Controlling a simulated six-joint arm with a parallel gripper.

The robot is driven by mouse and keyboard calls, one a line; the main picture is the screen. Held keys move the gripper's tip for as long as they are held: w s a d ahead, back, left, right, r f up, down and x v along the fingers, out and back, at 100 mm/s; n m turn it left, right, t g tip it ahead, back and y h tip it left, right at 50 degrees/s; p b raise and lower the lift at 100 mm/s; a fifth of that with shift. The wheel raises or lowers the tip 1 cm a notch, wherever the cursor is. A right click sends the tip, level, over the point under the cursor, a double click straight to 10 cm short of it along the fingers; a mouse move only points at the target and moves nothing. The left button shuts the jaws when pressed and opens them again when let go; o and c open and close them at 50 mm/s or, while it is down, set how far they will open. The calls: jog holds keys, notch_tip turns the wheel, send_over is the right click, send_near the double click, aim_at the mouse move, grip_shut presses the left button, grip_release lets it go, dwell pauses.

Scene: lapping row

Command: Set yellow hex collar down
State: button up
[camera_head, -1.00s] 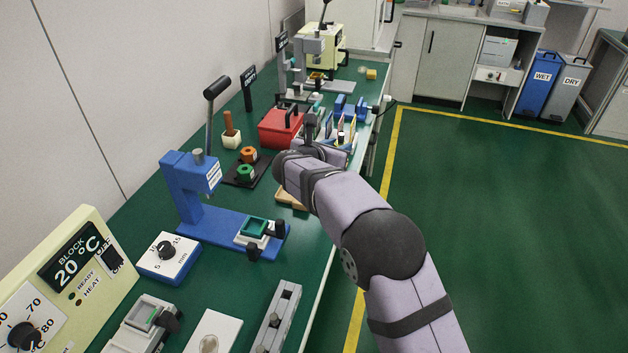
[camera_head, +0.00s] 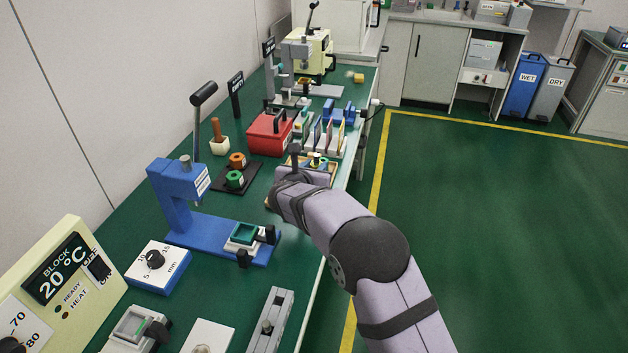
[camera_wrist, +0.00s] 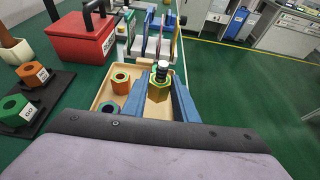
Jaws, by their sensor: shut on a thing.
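The yellow hex collar (camera_wrist: 158,92) is between the blue fingers of my gripper (camera_wrist: 166,105) in the wrist view, and the gripper is shut on it. An orange hex collar (camera_wrist: 121,78) and a teal one (camera_wrist: 109,108) are in the tray to the left. In the head view my arm hides most of the tray.
A red box (camera_head: 268,134) and upright coloured plates (camera_wrist: 150,40) stand beyond the tray. A black board (camera_head: 240,178) with orange and green hex collars lies left. A blue press (camera_head: 175,195) stands nearer. The bench's right edge is close to the tray.

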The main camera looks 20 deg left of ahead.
jog(key=shift+f, duration=2)
jog(key=shift+f+b, duration=0.2)
jog(key=shift+b, duration=0.1)
jog(key=o, duration=1.1)
jog(key=shift+c, duration=0.2)
jog(key=shift+r, duration=0.1)
jog(key=shift+r+p, duration=0.15)
jog(key=shift+p, duration=0.15)
jog(key=shift+s, duration=0.25)
jog(key=b+v, duration=0.1)
jog(key=v, duration=1)
jog(key=shift+s, duration=0.3)
